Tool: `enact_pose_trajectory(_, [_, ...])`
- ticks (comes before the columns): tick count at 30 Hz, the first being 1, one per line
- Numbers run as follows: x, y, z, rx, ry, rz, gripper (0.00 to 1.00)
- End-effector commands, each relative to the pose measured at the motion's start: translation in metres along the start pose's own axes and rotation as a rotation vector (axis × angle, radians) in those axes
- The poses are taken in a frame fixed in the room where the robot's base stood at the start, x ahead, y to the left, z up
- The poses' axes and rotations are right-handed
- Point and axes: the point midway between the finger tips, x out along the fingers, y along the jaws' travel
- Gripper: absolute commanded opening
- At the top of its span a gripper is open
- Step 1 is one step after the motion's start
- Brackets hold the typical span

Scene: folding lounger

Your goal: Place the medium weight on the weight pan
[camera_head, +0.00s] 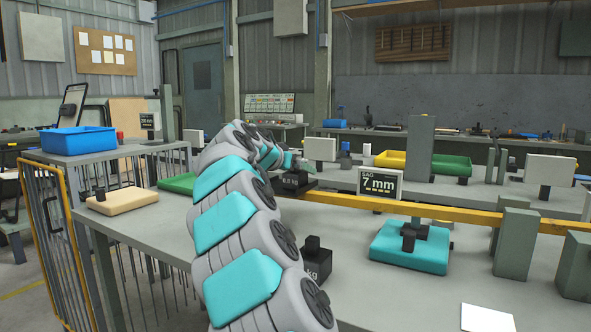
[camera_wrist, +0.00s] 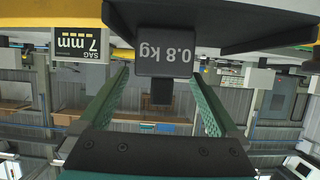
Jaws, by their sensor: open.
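A black weight (camera_wrist: 165,52) marked 0.8 kg shows in the upside-down wrist view, upright with its knob (camera_wrist: 162,92) toward my gripper. It appears to rest on the dark flat weight pan (camera_wrist: 240,22). My gripper (camera_wrist: 161,75) is open, with one green finger on each side of the weight and a gap visible at both sides. In the head view the weight (camera_head: 294,180) and pan (camera_head: 316,184) show beyond my arm, by the yellow beam; my fingers are mostly hidden there. Another black weight (camera_head: 317,262) stands on the bench, its number partly hidden.
A sign (camera_head: 380,184) reads SAG 7 mm. A yellow beam (camera_head: 460,214) crosses the bench. A teal cushion (camera_head: 425,250) with a black fitting lies at right, beside grey blocks (camera_head: 515,243). A beige pad (camera_head: 122,200) and blue bin (camera_head: 78,140) are at left.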

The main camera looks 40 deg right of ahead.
Motion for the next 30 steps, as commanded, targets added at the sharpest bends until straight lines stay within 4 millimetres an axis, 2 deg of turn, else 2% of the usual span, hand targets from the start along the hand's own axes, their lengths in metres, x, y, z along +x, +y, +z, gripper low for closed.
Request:
enact_pose_trajectory(5, [-0.015,0.000,-0.002,0.000,0.003,-0.001,0.97])
enact_pose_trajectory(18, [-0.100,0.000,-0.002,0.001,0.004,-0.003,0.97])
enact_pose_trajectory(24, [-0.117,0.000,-0.001,0.001,0.000,0.001,0.97])
enact_pose_trajectory(30, [-0.121,0.001,-0.002,0.001,-0.001,0.001,0.97])
